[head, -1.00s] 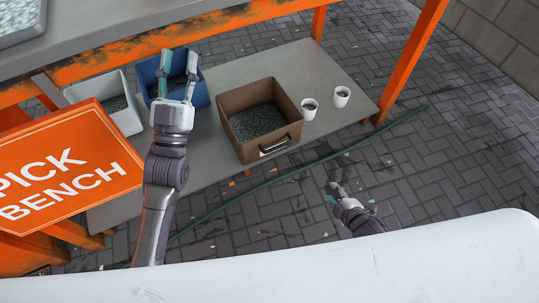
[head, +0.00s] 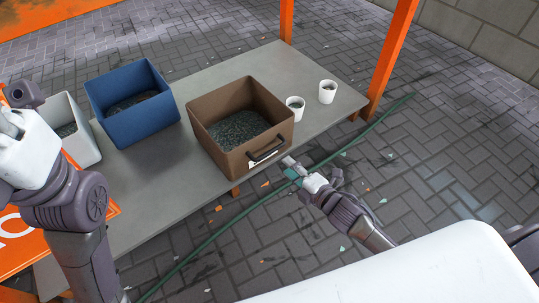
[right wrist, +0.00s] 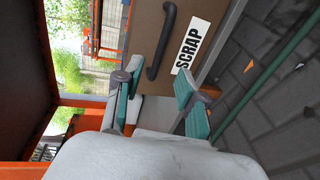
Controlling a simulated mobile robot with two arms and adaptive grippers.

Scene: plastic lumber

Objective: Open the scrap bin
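The scrap bin (head: 231,147) is a brown open-topped box holding grey-green granules, on a grey shelf. Its front has a dark handle (head: 267,150) and a white label. In the right wrist view the handle (right wrist: 161,42) and the label reading SCRAP (right wrist: 191,45) are close ahead. My right gripper (head: 292,167) is just in front of the bin's front, below and right of the handle. Its teal fingers (right wrist: 158,92) are apart with nothing between them. My left gripper (head: 22,112) is at the left edge, partly cut off; its fingertips do not show.
A blue bin (head: 134,108) and a pale grey bin (head: 79,147) stand left of the scrap bin. Two white cups (head: 296,108) (head: 327,91) stand to its right. An orange post (head: 390,60) rises at the shelf's right end. A green hose (head: 225,224) lies on the paved floor.

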